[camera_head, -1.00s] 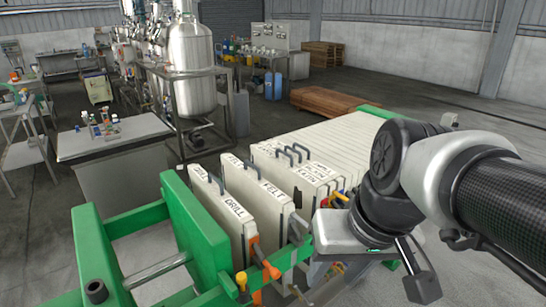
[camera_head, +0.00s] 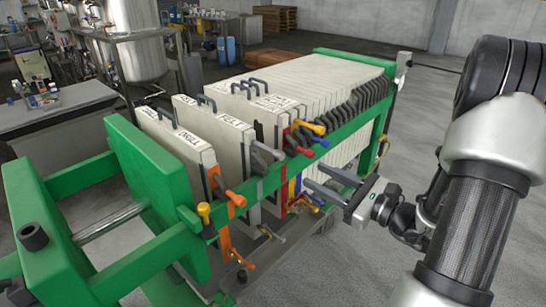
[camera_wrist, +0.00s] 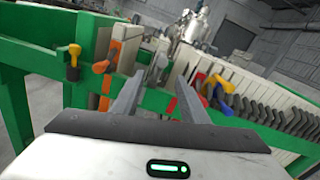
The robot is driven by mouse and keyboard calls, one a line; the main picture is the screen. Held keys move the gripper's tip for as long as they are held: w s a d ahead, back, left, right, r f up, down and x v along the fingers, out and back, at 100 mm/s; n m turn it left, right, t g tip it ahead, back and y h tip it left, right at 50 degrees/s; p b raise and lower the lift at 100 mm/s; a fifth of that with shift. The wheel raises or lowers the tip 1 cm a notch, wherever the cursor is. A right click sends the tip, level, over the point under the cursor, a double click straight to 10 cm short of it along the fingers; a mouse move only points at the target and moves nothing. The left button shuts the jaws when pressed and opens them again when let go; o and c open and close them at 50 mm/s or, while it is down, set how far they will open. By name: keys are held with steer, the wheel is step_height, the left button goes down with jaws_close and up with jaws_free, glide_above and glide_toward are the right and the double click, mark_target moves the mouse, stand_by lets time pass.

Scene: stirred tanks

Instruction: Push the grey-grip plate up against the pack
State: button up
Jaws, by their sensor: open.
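The plate marked FELT (camera_head: 222,135) hangs in the green press frame, with a grey grip (camera_head: 268,151) at its near end. There is a gap between it and the pack of pale plates (camera_head: 335,85) to its right. The grey grip also shows in the wrist view (camera_wrist: 160,60), beyond the space between my fingers. My gripper (camera_head: 314,175) is open and empty, outside the near rail, beside the pack's coloured grips and to the right of the grey grip. Its two fingers point at the rail in the wrist view (camera_wrist: 154,88).
The DRILL plate (camera_head: 184,143), with an orange grip (camera_head: 232,197), stands apart left of the FELT plate. The green near rail (camera_head: 345,133) runs between my gripper and the plates. Red, blue and yellow grips (camera_head: 312,128) stick out past it. The floor at right is clear.

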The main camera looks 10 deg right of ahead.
mark_target(272, 152)
steer(key=x, duration=0.8)
steer(key=b+x, duration=0.1)
steer(key=x, duration=0.8)
steer(key=shift+w+d+f, duration=0.1)
steer(key=shift+w+d, duration=0.1)
steer(key=shift+w, duration=0.2)
jaws_close()
